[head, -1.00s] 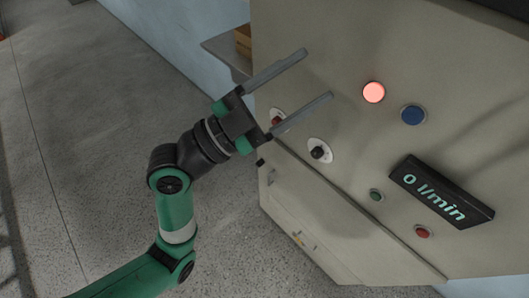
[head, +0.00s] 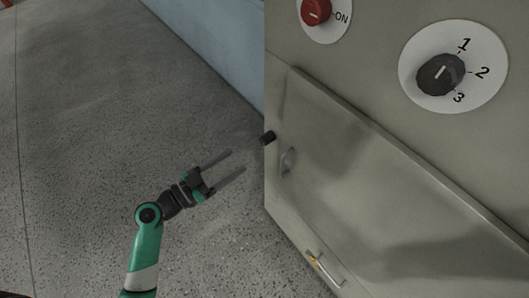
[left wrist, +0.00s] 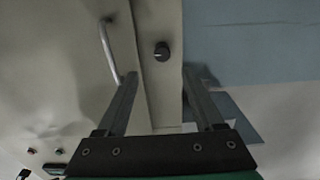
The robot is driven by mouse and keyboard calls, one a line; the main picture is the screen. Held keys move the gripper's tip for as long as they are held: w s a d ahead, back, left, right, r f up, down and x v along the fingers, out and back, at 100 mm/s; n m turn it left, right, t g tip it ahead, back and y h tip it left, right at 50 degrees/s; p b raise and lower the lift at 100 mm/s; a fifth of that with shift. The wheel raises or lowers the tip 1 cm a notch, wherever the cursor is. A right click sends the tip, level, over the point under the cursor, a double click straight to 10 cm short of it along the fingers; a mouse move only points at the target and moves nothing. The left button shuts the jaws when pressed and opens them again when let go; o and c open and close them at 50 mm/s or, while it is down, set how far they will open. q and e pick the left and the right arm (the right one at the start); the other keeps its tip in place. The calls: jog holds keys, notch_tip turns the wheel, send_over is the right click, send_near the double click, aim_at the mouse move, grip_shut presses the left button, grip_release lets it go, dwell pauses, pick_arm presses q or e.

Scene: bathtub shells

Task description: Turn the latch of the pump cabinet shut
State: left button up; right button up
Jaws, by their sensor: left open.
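The pump cabinet (head: 380,185) has a grey lower door with a curved metal handle (head: 287,160) near its left edge. The latch, a small black knob (head: 268,138), sits on the frame beside the door's left edge. My left gripper (head: 238,160) is open and empty, just left of the latch and apart from it, fingers pointing to it. In the left wrist view the latch (left wrist: 162,51) shows ahead between the open fingertips (left wrist: 160,74), with the door handle (left wrist: 108,50) to its left. I cannot tell the latch's exact angle. My right gripper is not in view.
Above the door are a red knob (head: 316,12) marked ON and a black dial (head: 441,74) marked 1, 2, 3. A lower handle (head: 325,268) sits below the door. The speckled floor (head: 110,120) left of the cabinet is clear.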

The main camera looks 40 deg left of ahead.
aim_at(262, 141)
pick_arm(q)
jog(key=w, duration=0.8)
jog(key=w+d, duration=0.1)
jog(key=w, duration=0.3)
jog(key=shift+r+b, duration=0.2)
jog(key=shift+b, duration=0.15)
grip_shut()
